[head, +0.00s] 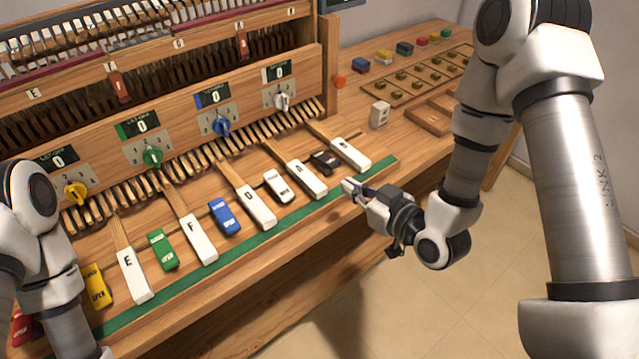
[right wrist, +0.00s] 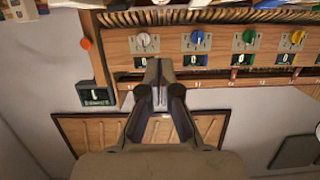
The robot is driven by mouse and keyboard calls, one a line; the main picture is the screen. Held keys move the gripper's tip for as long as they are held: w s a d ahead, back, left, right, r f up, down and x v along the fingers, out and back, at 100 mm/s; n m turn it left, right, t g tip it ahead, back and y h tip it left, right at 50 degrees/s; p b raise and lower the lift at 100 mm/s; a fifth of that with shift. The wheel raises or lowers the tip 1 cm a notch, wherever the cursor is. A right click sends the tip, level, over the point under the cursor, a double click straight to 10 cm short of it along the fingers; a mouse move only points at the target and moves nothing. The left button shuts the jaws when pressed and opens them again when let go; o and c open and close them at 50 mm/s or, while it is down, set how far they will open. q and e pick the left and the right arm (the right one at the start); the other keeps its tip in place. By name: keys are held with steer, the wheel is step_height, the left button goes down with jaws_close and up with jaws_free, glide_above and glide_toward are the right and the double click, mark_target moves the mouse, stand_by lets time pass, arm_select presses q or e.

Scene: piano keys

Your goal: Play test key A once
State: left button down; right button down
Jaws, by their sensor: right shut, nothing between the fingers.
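The white test key A (head: 308,180) is in the head view, in the row of letter keys along the front of the wooden bench. Nothing is seen pressing on it. My right gripper (head: 350,187) is shut and empty. It is beside the front end of key A, to its right in the picture, near the green strip; I cannot tell its exact height. Its closed fingers also show in the right wrist view (right wrist: 160,75), where no key is clearly seen. My left arm shows at the left edge of the head view, but its gripper is out of view.
A white key (head: 350,153) is right of A, with a black block (head: 325,162) between. A white block (head: 280,186) is left of A. A green strip (head: 260,242) runs along the bench front. Coloured knobs, including a white one (head: 282,102), stand behind. Floor (head: 450,305) is clear.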

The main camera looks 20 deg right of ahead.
steer(key=p, duration=0.2)
glide_above(320, 190)
steer(key=shift+s+f, duration=0.15)
steer(key=shift+f, duration=0.7)
steer(key=f, duration=0.2)
steer(key=f+p, duration=0.1)
steer(key=shift+w+f, duration=0.3)
steer(key=shift+f, duration=0.5)
